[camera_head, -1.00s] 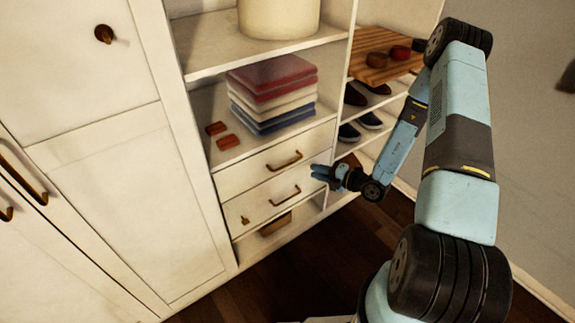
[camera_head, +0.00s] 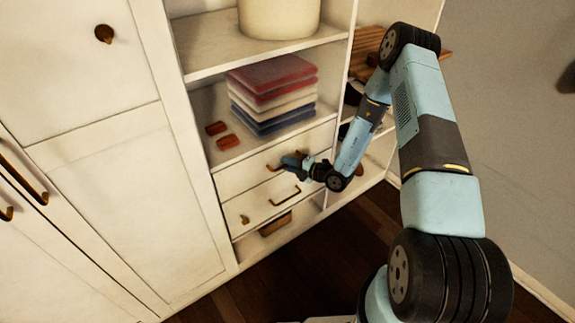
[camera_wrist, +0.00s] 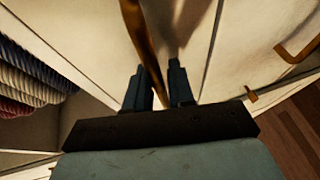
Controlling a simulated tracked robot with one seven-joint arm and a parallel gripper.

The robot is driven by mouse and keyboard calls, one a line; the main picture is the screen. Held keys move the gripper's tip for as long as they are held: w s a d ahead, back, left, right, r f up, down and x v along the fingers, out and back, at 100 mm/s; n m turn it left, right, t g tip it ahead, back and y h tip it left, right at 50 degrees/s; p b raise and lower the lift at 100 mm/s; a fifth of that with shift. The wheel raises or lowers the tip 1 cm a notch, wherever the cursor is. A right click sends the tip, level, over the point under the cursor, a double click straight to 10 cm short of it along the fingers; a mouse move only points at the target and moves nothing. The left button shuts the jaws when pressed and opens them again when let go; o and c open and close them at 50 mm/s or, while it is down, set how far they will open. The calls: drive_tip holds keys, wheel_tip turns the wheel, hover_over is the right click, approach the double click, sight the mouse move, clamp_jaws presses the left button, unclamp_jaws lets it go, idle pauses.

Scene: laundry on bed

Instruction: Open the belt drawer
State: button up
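Two white drawers sit one above the other under the open shelf: the upper drawer (camera_head: 235,180) and the lower drawer (camera_head: 255,208). Both fronts look closed, and no label tells me which is the belt drawer. My gripper (camera_head: 290,161) is at the upper drawer's brass handle (camera_head: 272,168), partly covering it. In the wrist view, this handle (camera_wrist: 137,25) runs between my two fingers (camera_wrist: 160,82), which stand apart on either side of it. I cannot see a firm grip. The lower drawer's brass handle (camera_head: 285,197) is free, with a small brass key-like piece (camera_head: 245,219) on its left.
Folded clothes (camera_head: 272,95) and two small red-brown items (camera_head: 222,135) lie on the shelf above. An open compartment with a brown box (camera_head: 276,224) is below. Tall cupboard doors (camera_head: 130,200) stand left. Dark wooden floor (camera_head: 330,260) in front is clear.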

clamp_jaws()
idle(0.4)
